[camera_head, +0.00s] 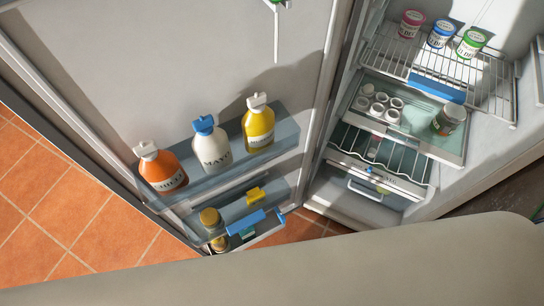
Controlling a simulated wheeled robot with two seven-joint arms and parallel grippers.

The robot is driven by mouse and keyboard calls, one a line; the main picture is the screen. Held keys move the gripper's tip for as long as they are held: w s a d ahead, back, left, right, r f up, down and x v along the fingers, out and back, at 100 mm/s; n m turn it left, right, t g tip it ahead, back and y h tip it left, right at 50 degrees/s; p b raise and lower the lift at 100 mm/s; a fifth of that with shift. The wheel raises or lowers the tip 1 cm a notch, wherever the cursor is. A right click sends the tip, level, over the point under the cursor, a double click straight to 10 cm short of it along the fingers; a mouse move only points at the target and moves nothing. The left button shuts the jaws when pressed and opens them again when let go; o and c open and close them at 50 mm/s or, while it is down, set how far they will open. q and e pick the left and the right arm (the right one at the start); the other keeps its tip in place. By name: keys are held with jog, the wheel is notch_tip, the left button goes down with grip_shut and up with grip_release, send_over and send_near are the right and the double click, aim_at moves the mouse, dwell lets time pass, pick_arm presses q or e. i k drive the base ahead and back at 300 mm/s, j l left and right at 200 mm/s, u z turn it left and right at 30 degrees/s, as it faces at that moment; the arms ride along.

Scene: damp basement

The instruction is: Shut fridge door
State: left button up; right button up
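The fridge door (180,65) stands wide open on the left, its inner side facing me. Its hinge side meets the fridge body (345,200) near the middle of the view. A door shelf (285,140) holds an orange bottle (163,170), a white mayo bottle (211,147) and a yellow bottle (258,124). A lower door shelf (275,230) holds a yellow-capped jar (212,222) and other small items, partly hidden. The door's outer side is hidden. Neither of my grippers shows.
Inside the fridge, a wire shelf (388,60) carries three lidded jars, and a glass shelf (430,140) carries small white cups and a dark jar (448,119). A drawer (375,190) sits lower. Orange floor tiles (45,210) are clear at left. A large pale surface fills the bottom.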

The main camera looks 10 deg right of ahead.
aim_at(96, 79)
jog(key=j+z, duration=0.3)
jog(key=z, duration=0.15)
jog(key=j+z, duration=0.3)
jog(key=z, duration=0.15)
jog(key=k+j+z, duration=0.15)
jog(key=z, duration=0.25)
jog(key=k+j+z, duration=0.1)
jog(key=j+z, duration=0.35)
jog(key=k+j+z, duration=0.2)
jog(key=z, duration=0.2)
jog(key=k+j+z, duration=0.2)
jog(key=z, duration=0.25)
jog(key=k+z, duration=0.65)
jog(key=z, duration=0.15)
jog(key=k+j, duration=0.65)
jog(key=k+j+u, duration=0.15)
jog(key=j+u, duration=0.2)
jog(key=j, duration=0.15)
jog(key=j+u, duration=0.3)
jog(key=j, duration=0.15)
jog(key=k+j, duration=0.05)
